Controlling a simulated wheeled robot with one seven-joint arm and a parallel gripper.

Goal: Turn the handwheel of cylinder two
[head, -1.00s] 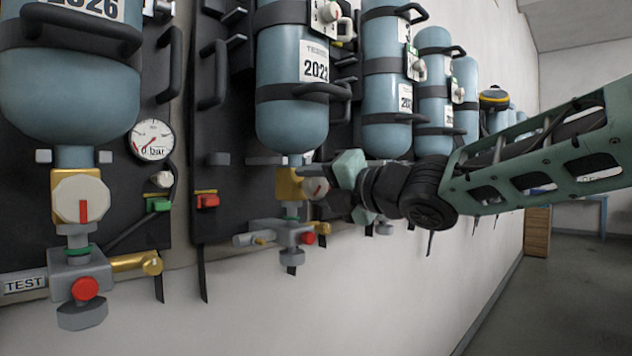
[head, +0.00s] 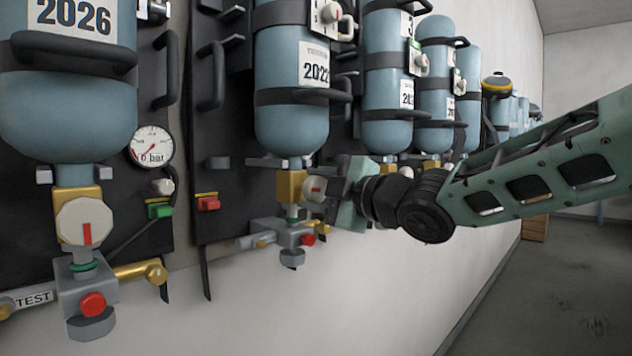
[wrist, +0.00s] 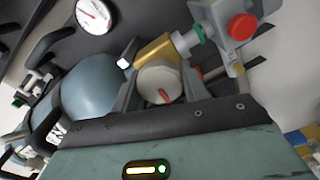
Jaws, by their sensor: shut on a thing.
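The second cylinder from the left (head: 290,118), light blue with a 2022 label, hangs on the wall; it also shows in the wrist view (wrist: 92,85). Under it is a brass valve (head: 289,186) with a round white handwheel (head: 316,185) bearing a red mark. My gripper (head: 326,190) is at this handwheel, its body partly hiding the wheel's right side. In the wrist view the handwheel (wrist: 160,84) sits between my two fingers, and my gripper (wrist: 160,88) is shut on it. The red mark is slanted there.
A grey block with a red button (head: 307,239) sits just below the valve. At the left, another cylinder (head: 68,115) has its own white handwheel (head: 84,222) and a gauge (head: 151,146). More cylinders line the wall to the right. Floor at the right is clear.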

